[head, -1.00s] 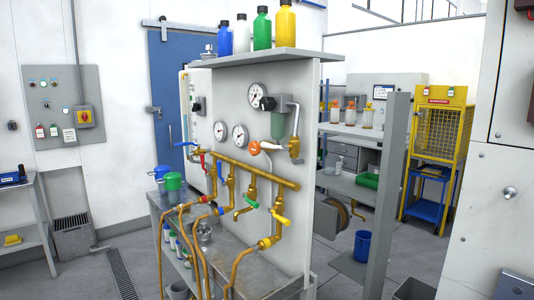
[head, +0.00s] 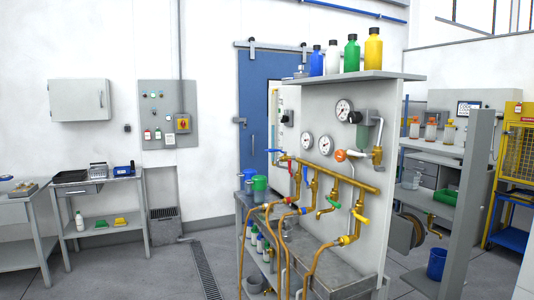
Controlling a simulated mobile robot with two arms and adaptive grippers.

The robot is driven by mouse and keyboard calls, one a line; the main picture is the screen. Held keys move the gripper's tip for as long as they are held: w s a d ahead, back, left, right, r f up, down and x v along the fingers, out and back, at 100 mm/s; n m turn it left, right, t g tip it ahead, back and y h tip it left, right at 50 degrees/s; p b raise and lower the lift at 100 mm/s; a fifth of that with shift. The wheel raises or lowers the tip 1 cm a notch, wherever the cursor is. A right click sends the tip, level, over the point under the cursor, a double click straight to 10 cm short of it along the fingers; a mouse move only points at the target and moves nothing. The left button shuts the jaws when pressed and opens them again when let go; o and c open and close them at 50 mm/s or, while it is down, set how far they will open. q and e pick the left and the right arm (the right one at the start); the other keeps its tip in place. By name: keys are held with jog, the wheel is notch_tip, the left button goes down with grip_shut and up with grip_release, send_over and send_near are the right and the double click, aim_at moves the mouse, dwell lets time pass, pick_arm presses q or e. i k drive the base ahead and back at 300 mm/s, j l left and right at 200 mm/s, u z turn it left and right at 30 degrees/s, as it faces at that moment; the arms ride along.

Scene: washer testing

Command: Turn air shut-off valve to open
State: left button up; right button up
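A grey upright panel (head: 345,97) carries a brass pipe manifold (head: 335,179) with several coloured valve handles. An orange handle (head: 341,155) sits at the upper middle, by a pipe running to a grey-green filter unit (head: 363,131). A blue handle (head: 273,151) is at the manifold's left end. A green handle (head: 335,197) and a yellow handle (head: 361,217) are lower on the branches. No label is readable, so I cannot tell which is the air shut-off valve. Neither of my grippers is in view.
Three round gauges, one a pressure gauge (head: 344,110), are on the panel. Bottles, including a yellow bottle (head: 373,48), stand on its top shelf. Hoses hang in front over a metal bench (head: 350,279). A grey post (head: 469,200) stands at right. Floor at left (head: 130,265) is clear.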

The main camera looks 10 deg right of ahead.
aim_at(352, 152)
jog(key=i+j+u, duration=0.5)
jog(key=i+u, duration=0.45)
jog(key=i, duration=0.2)
jog(key=i+l+z, duration=0.15)
jog(key=i+z, duration=0.2)
jog(key=i, duration=0.2)
jog(key=i+z, duration=0.3)
jog(key=i, duration=0.2)
jog(key=i+j+z, duration=0.15)
jog(key=i+z, duration=0.2)
jog(key=i, duration=0.2)
jog(key=i+j+z, duration=0.35)
jog(key=i, duration=0.15)
jog(key=i+l+z, duration=0.1)
jog(key=i+z, duration=0.25)
jog(key=i, duration=0.15)
jog(key=i+z, duration=0.35)
jog(key=i, duration=0.15)
jog(key=i+j+z, duration=0.2)
jog(key=i+z, duration=0.15)
jog(key=i, duration=0.15)
jog(key=i+j+z, duration=0.3)
jog(key=i, duration=0.2)
jog(key=z, duration=2.4)
